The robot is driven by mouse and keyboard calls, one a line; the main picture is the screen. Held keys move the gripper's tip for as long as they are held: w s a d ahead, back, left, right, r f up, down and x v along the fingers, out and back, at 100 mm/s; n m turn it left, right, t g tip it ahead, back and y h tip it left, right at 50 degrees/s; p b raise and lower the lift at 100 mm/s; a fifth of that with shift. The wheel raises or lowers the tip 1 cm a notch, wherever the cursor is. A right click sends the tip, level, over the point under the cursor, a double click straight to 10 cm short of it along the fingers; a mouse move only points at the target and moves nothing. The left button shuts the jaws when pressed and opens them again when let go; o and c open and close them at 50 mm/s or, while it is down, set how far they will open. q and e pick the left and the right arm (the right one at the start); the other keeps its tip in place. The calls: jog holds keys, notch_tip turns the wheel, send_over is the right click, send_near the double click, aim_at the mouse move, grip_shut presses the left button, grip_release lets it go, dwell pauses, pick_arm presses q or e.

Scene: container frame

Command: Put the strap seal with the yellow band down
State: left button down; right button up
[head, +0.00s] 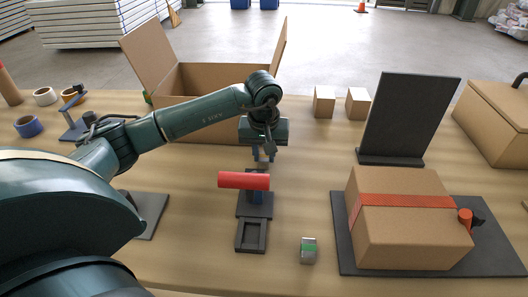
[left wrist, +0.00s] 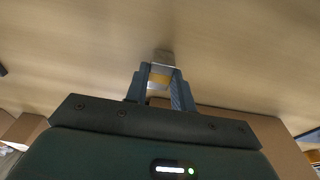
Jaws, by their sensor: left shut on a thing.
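My left gripper (head: 263,158) is shut on a small metal strap seal with a yellow band, above the table behind the red-handled tool. In the left wrist view the strap seal (left wrist: 159,80) sits between the two fingertips of the left gripper (left wrist: 160,88), its grey metal end sticking out beyond them. Bare wooden table shows behind it. In the head view the seal is small and partly hidden by the fingers. My right gripper is not in view.
A red-handled tool (head: 244,181) on a dark base stands just in front of the gripper. A strap seal with a green band (head: 308,250) lies on the table (head: 300,170). A strapped carton (head: 410,235) is at right; an open carton (head: 205,82) stands behind.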

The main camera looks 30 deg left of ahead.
pick_arm(q)
jog(key=shift+f, duration=0.1)
jog(key=shift+f, duration=0.15)
jog(key=c, duration=1.2)
grip_release()
